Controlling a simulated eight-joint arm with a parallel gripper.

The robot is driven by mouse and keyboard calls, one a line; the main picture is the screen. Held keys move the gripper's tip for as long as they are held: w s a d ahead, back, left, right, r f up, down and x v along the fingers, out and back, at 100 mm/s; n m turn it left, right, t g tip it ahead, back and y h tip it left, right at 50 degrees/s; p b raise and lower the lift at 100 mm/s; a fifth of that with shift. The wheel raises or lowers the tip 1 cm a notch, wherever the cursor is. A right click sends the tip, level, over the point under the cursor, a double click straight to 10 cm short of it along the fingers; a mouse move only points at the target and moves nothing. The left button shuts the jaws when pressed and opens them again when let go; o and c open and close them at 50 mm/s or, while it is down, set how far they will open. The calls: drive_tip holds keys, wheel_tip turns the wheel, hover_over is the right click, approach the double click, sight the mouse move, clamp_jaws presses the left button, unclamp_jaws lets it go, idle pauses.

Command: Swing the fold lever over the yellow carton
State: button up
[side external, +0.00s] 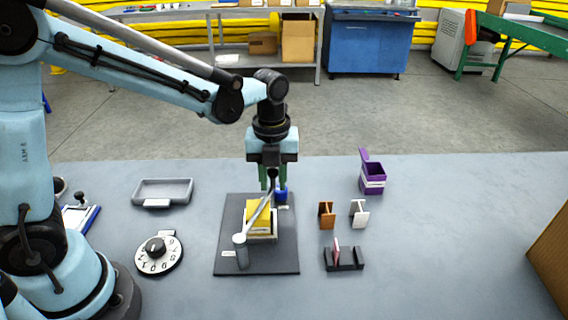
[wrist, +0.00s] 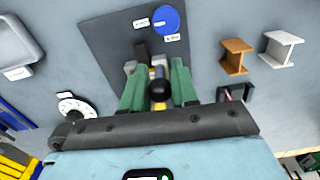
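The fold lever (side external: 257,217) is a silver bar running from a grey post at the front of a dark base plate (side external: 285,262) up toward my gripper. In the side view it crosses in front of the yellow carton (side external: 254,210), which sits in a pale holder on the plate. My gripper (side external: 270,183) points down at the lever's far end. In the wrist view its green fingers (wrist: 158,75) stand apart on either side of the lever's black ball knob (wrist: 158,90), with gaps visible. The carton is mostly hidden there.
A blue disc (wrist: 166,19) is on the plate behind the lever. A grey tray (side external: 163,190) and a numbered dial (side external: 159,255) lie left. An orange piece (side external: 326,215), a white piece (side external: 359,212), a black holder (side external: 344,259) and a purple box (side external: 372,178) stand right.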

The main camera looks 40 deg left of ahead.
drive_tip(key=shift+o, duration=1.4)
drive_tip(key=shift+r, duration=0.1)
drive_tip(key=shift+r, duration=5.9)
drive_tip(key=s+a+f+n+t, duration=0.2)
drive_tip(key=s+n+t, duration=0.1)
drive_tip(key=n, duration=1)
drive_tip(key=s+a+f+n+t, duration=0.3)
drive_tip(key=s+n, duration=0.3)
drive_tip(key=n, duration=0.8)
drive_tip(key=shift+s+a+f+t, duration=0.2)
drive_tip(key=shift+f+t, duration=0.1)
drive_tip(key=shift+t, duration=0.3)
